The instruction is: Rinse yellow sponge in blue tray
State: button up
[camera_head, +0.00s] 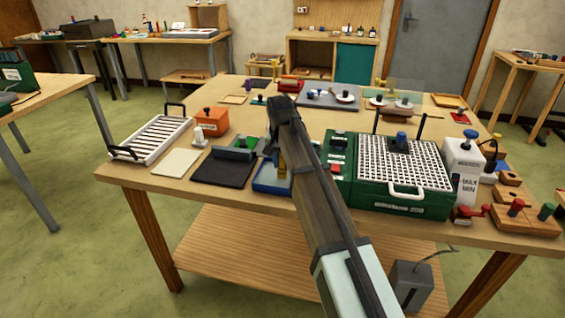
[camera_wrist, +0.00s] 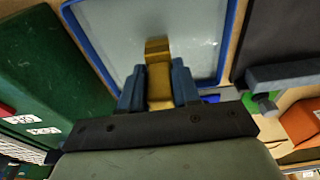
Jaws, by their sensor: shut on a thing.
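The yellow sponge (camera_wrist: 158,50) is held between the two blue fingers of my gripper (camera_wrist: 159,86) in the wrist view. The blue tray (camera_wrist: 229,40) has a blue rim and a pale grey inside, and the sponge shows against that inside. In the head view the tray (camera_head: 268,188) sits near the table's front edge, partly hidden by my arm. The sponge (camera_head: 283,168) shows there as a yellow-brown strip beside my arm, over the tray. I cannot tell whether it touches the tray's bottom.
A dark mat (camera_head: 222,172) with a grey bar-shaped tool lies left of the tray. A green case (camera_head: 338,165) stands close on the right, with a larger green box with a white grid top (camera_head: 402,200) beyond. An orange box (camera_head: 210,121) is behind left.

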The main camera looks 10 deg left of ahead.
jog(key=shift+r, duration=2.3)
jog(key=shift+r, duration=0.1)
jog(key=shift+r, duration=1.4)
